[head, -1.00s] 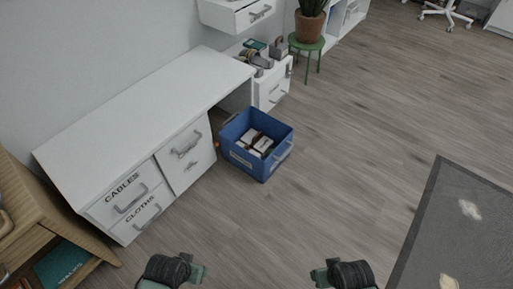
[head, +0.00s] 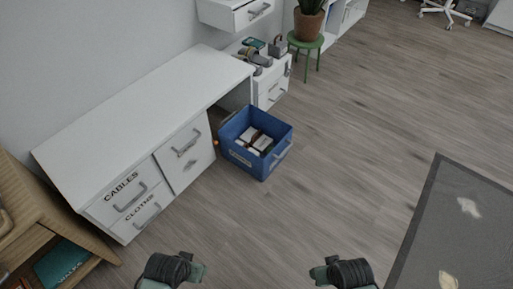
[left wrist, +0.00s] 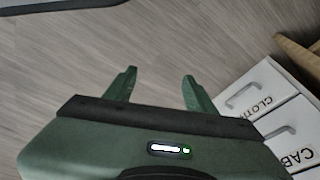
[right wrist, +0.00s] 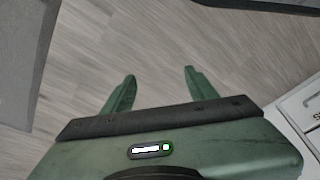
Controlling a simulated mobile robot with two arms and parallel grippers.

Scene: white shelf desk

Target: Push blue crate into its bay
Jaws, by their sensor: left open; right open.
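The blue crate (head: 247,165) stands on the wood floor in front of the white desk (head: 140,110), partly out from the gap between the drawer block and the small white cabinet. It holds several white and dark boxes and has a handle on its right side and a label on its front. The bay (head: 236,99) is the dark opening under the desk top, partly hidden by the crate. My left gripper (left wrist: 160,82) is open and empty, low in the head view. My right gripper (right wrist: 157,85) is open and empty, also well short of the crate.
Drawers labelled CABLES (head: 125,192) and CLOTHS (head: 146,212) are shut. A wooden shelf (head: 35,215) stands at the left. A green stool with a plant (head: 307,45) is behind. A grey rug (head: 455,235) lies at the right. Floor between me and the crate is clear.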

